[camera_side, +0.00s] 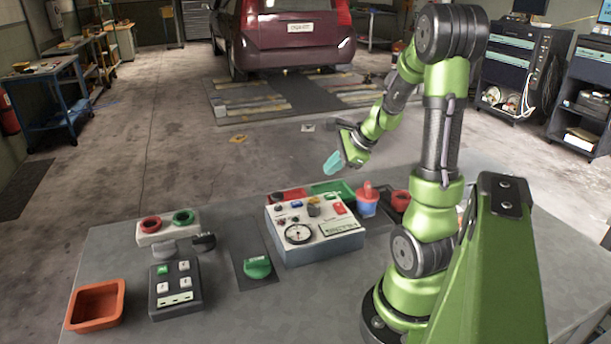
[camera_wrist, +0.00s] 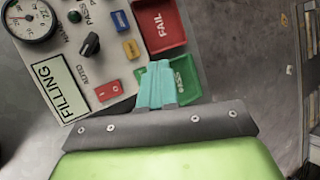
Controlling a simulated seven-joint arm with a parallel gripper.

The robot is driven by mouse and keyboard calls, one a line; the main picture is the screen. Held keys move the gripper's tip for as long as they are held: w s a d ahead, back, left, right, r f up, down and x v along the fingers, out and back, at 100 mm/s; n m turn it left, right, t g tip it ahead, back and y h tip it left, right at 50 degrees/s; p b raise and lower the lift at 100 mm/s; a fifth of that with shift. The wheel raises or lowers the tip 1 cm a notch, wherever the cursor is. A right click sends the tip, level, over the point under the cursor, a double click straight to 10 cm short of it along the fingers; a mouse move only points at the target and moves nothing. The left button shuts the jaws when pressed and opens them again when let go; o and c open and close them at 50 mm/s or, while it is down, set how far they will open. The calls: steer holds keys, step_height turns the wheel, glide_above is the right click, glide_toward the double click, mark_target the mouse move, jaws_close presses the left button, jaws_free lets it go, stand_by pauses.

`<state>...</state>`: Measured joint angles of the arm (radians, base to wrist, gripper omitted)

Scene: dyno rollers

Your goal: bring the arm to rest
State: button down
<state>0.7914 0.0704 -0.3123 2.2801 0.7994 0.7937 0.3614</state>
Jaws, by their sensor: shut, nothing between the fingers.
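My arm is green and black and stands at the right of the table in the side view. My gripper (camera_side: 333,163) is raised above the back of the table, with its teal fingers pointing down and to the left. In the wrist view the teal fingers of my gripper (camera_wrist: 156,85) are together with nothing between them. They are in front of a green tray marked PASS and clear of the table in the side view.
A control box (camera_side: 312,230) with a dial stands mid-table. Behind it are a red FAIL tray (camera_wrist: 160,25) and the green PASS tray (camera_wrist: 187,80). An orange bin (camera_side: 95,306) and a keypad (camera_side: 175,290) sit at front left. A red-topped blue container (camera_side: 367,200) stands near my arm.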

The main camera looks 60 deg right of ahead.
stand_by(0.5)
steer(key=a+r+n+y, duration=0.1)
steer(key=a+r+n, duration=0.2)
steer(key=a+n, duration=0.5)
steer(key=s+a+r+n, duration=0.1)
steer(key=a+r+n, duration=0.3)
steer(key=a+n, duration=0.4)
steer(key=a+r+n+y, duration=0.1)
steer(key=a+r+n, duration=0.2)
steer(key=a+n, duration=0.5)
steer(key=a, duration=0.6)
steer(key=shift+s+r+y, duration=0.3)
steer(key=shift+s+r, duration=0.1)
